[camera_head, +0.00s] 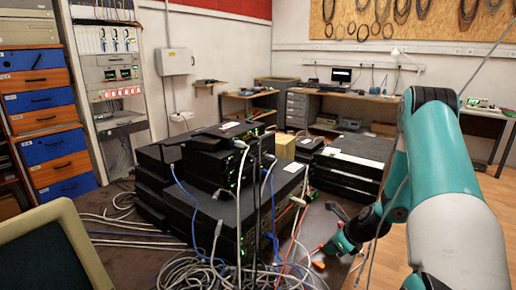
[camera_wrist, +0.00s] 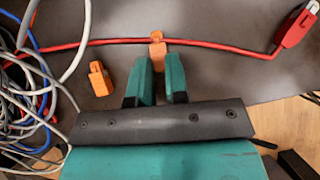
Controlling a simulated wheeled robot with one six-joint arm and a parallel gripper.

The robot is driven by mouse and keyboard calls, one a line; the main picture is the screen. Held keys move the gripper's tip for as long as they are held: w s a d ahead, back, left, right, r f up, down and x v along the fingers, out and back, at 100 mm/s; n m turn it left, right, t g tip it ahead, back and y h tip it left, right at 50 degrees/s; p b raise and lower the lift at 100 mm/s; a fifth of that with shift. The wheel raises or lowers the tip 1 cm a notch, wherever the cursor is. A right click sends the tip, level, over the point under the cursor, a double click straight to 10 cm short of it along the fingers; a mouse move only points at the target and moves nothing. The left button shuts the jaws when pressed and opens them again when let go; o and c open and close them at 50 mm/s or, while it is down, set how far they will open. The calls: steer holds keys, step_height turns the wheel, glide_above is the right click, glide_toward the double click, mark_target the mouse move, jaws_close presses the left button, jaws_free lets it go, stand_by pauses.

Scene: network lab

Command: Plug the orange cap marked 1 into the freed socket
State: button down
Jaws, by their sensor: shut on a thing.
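In the wrist view an orange cap (camera_wrist: 157,53) sits between the fingertips of my gripper (camera_wrist: 160,72), which is shut on it. A red cable runs right beside the cap's far end; I cannot tell whether they touch. A second orange cap (camera_wrist: 100,78) lies loose on the dark table to the left. No number is readable on either cap. In the head view my gripper (camera_head: 328,246) is low over the table, right of the stacked black network units (camera_head: 232,205). Their port side faces right, partly hidden by cables; I cannot make out the freed socket.
A red cable ends in a red plug (camera_wrist: 297,27) at the right of the wrist view. Grey, white and blue cables (camera_wrist: 22,90) tangle at the left. More flat black units (camera_head: 348,165) stand behind my gripper. A chair back (camera_head: 55,250) is at the front left.

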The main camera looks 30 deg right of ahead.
steer(key=shift+r, duration=0.15)
steer(key=shift+r+p, duration=2.35)
steer(key=shift+r, duration=0.05)
steer(key=c, duration=1.8)
jaws_free()
jaws_close()
